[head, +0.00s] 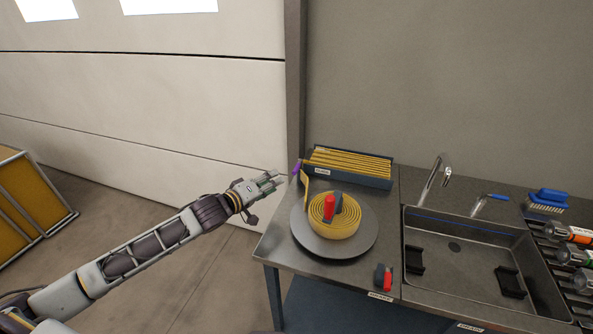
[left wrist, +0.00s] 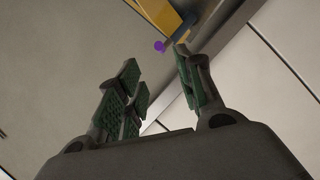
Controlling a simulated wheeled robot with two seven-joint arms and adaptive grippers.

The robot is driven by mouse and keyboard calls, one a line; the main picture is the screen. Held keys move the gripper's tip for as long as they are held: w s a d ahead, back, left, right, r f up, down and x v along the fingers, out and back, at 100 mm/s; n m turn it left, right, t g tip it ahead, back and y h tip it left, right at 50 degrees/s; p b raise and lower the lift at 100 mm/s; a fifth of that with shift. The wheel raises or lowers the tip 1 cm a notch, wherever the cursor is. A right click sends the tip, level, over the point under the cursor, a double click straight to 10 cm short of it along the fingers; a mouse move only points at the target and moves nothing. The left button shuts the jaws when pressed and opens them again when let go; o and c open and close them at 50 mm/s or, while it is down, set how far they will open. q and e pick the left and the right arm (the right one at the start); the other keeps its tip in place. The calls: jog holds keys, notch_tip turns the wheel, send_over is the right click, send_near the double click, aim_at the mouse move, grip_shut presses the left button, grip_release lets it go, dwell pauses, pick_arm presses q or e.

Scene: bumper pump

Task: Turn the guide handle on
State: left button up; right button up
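The guide handle appears to be the small purple-tipped part (head: 297,168) at the table's left back corner, beside a yellow strip end (head: 305,188). Its round purple knob also shows in the left wrist view (left wrist: 159,46), beyond the fingertips. My left gripper (head: 279,178) is just left of the purple part, apart from it. In the left wrist view its fingers (left wrist: 160,80) are spread with nothing between them. The yellow coil (head: 318,219) lies on a grey round plate (head: 365,243), with a red and grey piece (head: 329,207) on it. My right gripper is out of view.
A blue tray (head: 371,181) of yellow strips stands behind the plate. Another red and grey piece (head: 383,277) lies at the table's front. A sink (head: 458,262), taps and a blue brush (head: 547,199) are to the right.

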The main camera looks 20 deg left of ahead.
aim_at(296, 167)
pick_arm(q)
jog(key=shift+w, duration=0.25)
jog(key=shift+x, duration=6.7)
jog(key=shift+f, duration=0.15)
grip_shut()
